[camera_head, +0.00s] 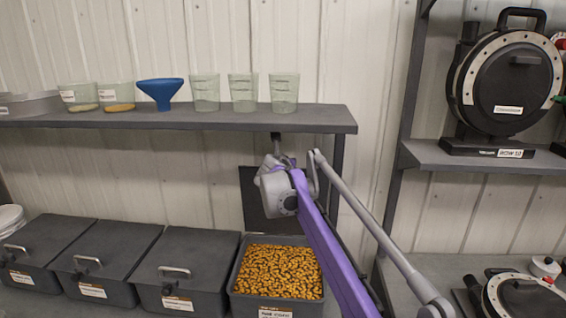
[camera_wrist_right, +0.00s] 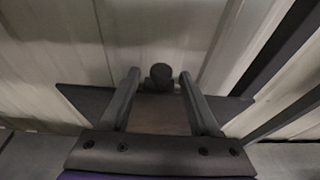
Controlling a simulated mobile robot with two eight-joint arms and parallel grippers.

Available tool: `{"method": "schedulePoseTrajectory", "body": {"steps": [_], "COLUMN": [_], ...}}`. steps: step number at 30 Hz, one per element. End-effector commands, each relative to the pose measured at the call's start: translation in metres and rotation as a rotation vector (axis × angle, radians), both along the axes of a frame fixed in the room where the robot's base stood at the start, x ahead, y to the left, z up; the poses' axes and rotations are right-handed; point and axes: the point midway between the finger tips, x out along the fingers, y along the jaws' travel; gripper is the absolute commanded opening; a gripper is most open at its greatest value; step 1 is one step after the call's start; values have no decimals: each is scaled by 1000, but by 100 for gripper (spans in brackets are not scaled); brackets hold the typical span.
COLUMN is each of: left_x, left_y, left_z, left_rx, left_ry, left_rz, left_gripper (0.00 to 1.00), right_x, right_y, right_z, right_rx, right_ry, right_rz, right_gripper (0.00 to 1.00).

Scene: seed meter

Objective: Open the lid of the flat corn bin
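An open bin (camera_head: 235,303) full of yellow-orange corn kernels stands in the lower middle of the head view. Its front label is too small to read surely. Its dark lid (camera_head: 252,205) stands raised, about upright, behind the kernels near the wall. My right arm reaches to the lid's top, with the gripper partly hidden by my wrist. In the right wrist view, my right gripper (camera_wrist_right: 159,73) is open. A dark round knob (camera_wrist_right: 161,76) shows between its fingertips, with gaps on both sides. A dark plate, likely the lid (camera_wrist_right: 85,100), lies behind the fingers. My left gripper is not in view.
Several closed bins, such as one with a metal handle (camera_head: 200,255), stand left of the open bin. A shelf (camera_head: 200,120) above holds cups (camera_head: 205,92) and a blue funnel (camera_head: 160,92). A black round meter (camera_head: 505,85) stands on the right shelf.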

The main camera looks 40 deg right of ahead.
Motion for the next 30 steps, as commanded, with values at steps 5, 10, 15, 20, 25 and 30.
{"method": "schedulePoseTrajectory", "body": {"steps": [5, 10, 15, 20, 25, 30], "left_x": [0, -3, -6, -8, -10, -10], "left_y": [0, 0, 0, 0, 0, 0], "left_z": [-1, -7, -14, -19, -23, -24], "left_rx": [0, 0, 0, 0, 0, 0], "left_ry": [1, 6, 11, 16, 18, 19], "left_rz": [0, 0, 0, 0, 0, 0], "left_gripper": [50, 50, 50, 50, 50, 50], "right_x": [-1, -10, -32, -55, -74, -84], "right_y": [0, 12, 38, 66, 88, 99], "right_z": [-1, 2, 1, 1, 2, 2], "right_rx": [1, 0, 1, 1, 0, 1], "right_ry": [1, 1, 2, 2, 2, 0], "right_rz": [-1, 0, 2, 2, 2, 0], "right_gripper": [63, 63, 63, 63, 63, 63]}}
